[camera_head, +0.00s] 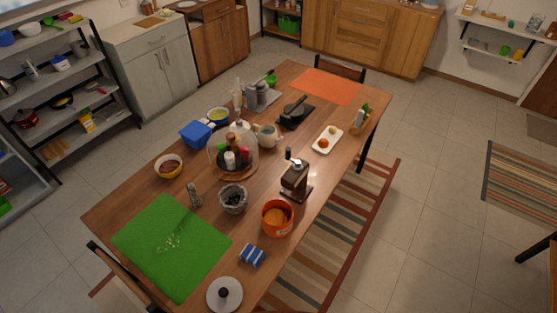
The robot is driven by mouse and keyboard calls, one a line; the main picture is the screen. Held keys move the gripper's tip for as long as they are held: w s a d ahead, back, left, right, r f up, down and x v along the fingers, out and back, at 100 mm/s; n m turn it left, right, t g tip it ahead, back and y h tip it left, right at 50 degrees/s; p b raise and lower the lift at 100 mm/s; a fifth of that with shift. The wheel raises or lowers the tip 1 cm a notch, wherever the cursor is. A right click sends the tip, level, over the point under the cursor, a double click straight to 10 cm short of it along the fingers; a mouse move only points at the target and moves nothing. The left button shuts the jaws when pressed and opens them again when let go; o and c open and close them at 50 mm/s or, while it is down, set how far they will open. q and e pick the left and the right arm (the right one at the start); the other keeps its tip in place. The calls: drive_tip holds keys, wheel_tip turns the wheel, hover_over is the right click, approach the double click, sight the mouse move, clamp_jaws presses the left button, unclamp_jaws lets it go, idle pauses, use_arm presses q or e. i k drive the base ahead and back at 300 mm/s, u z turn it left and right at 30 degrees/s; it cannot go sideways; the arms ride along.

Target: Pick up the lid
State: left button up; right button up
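A round white lid (213,301) with a black knob lies at the near edge of the wooden table, at the bottom of the view. It is to the right of the green mat (160,255) and apart from it. An orange pot (268,229) without a cover stands farther up the table, with something orange-brown inside. A clear dome (218,153) stands over several bottles on a round wooden base near the table's middle. Neither of my grippers shows in this view.
A blue-and-white striped packet (252,255) lies between the lid and the orange pot. A coffee grinder (295,182), a grey bowl (232,200) and a pepper mill (194,196) stand farther up. Small white bits lie on the green mat. Bare tabletop surrounds the lid's upper side.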

sight(225, 295)
drive_tip(key=u, duration=0.65)
drive_tip(key=k, duration=0.4)
drive_tip(key=u, duration=0.15)
